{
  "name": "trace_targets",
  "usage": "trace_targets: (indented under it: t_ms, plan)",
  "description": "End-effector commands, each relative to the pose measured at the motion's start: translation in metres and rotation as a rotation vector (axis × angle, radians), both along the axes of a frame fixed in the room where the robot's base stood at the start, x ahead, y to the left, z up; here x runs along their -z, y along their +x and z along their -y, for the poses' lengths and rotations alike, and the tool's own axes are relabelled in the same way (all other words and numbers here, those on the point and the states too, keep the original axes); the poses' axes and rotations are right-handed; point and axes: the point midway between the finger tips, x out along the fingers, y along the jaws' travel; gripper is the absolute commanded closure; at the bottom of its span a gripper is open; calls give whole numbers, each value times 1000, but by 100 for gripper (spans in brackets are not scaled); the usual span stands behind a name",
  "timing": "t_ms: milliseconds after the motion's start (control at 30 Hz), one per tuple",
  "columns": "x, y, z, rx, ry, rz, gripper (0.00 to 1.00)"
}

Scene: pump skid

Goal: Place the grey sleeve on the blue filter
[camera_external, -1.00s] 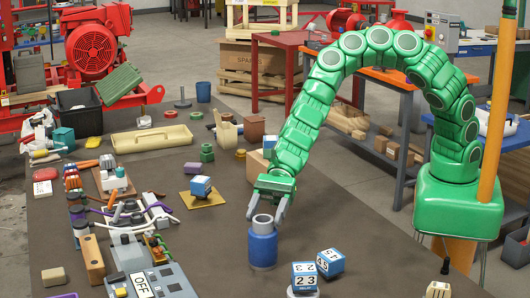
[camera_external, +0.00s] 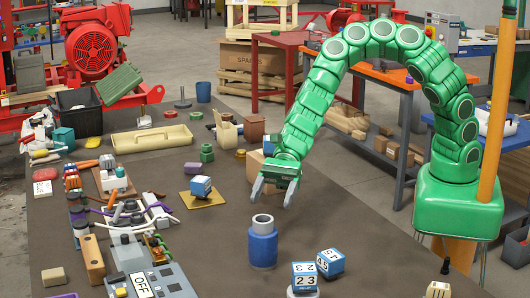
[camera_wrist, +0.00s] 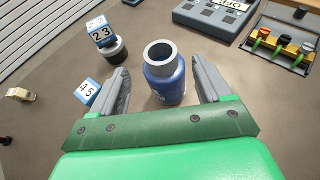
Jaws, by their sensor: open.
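The blue filter (camera_external: 262,248) stands upright on the dark bench in the external view, and it also shows in the wrist view (camera_wrist: 165,88). The grey sleeve (camera_external: 262,219) sits on top of the filter, its open ring facing up; it shows in the wrist view too (camera_wrist: 160,52). My gripper (camera_external: 272,197) is open and empty, above the sleeve and a little to its right. In the wrist view the filter and sleeve lie beyond and between the two grey fingers, touching neither.
Two blue-and-white number blocks (camera_external: 304,275) (camera_external: 330,262) stand just right of the filter. A grey panel marked OFF (camera_external: 150,283) lies to the left. The bench right behind the filter is clear.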

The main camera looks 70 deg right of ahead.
Motion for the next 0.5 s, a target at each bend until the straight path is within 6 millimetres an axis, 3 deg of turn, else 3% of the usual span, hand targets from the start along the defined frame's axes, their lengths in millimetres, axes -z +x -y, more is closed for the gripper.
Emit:
trace_targets:
  t_ms: [500]
  plan:
    - [-21, 1, 51, 1, 0, 2, 22]
